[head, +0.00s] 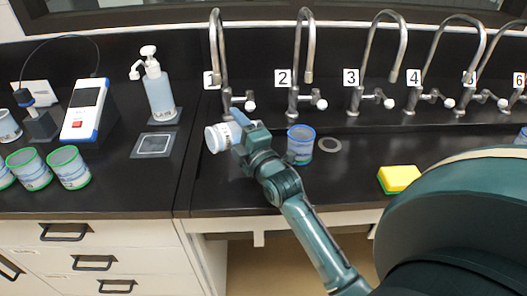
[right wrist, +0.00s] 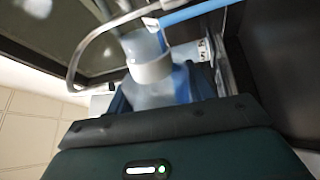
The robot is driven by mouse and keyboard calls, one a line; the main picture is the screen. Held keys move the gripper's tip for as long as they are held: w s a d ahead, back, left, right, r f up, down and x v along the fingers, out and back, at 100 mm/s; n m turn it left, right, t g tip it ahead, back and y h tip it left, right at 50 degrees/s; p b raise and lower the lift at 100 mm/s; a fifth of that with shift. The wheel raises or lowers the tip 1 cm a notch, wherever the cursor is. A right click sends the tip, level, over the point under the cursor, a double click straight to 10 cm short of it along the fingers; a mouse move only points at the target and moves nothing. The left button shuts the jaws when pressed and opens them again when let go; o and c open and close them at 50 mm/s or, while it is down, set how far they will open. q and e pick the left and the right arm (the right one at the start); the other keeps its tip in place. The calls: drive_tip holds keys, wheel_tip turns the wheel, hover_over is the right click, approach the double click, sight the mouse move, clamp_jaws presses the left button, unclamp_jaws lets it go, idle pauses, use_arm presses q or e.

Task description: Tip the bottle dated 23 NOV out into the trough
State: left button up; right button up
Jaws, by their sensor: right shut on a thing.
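My right gripper (head: 243,130) is shut on a bottle (head: 216,138), which lies tilted on its side with a pale end toward the left, in front of tap 1. In the right wrist view the held bottle (right wrist: 152,75) is translucent with a white band, between the fingers. I cannot read its date. Another bottle or jar with a blue rim (head: 300,146) stands upright just right of the gripper. The dark trough (head: 345,126) runs along the back below the numbered taps. I cannot tell whether liquid leaves the held bottle. My left gripper is not in view.
A grey ring (head: 328,145) lies beside the blue-rimmed jar. A yellow sponge (head: 399,178) lies on the counter. Green-rimmed jars (head: 69,167), a meter (head: 85,110) and a pump bottle (head: 158,90) stand on the left. Curved taps (head: 302,60) overhang the back.

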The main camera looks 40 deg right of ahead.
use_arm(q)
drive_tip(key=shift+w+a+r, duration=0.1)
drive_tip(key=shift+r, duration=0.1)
use_arm(e)
drive_tip(key=shift+r, duration=0.15)
use_arm(q)
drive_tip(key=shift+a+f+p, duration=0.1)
drive_tip(key=shift+p, duration=0.35)
use_arm(e)
drive_tip(key=shift+d+f+m+h, duration=0.15)
drive_tip(key=shift+f+m+h, duration=0.05)
drive_tip(key=shift+m, duration=0.4)
drive_tip(key=shift+d+f+m+h, duration=0.1)
drive_tip(key=shift+f+m+h, duration=0.1)
drive_tip(key=shift+m, duration=0.4)
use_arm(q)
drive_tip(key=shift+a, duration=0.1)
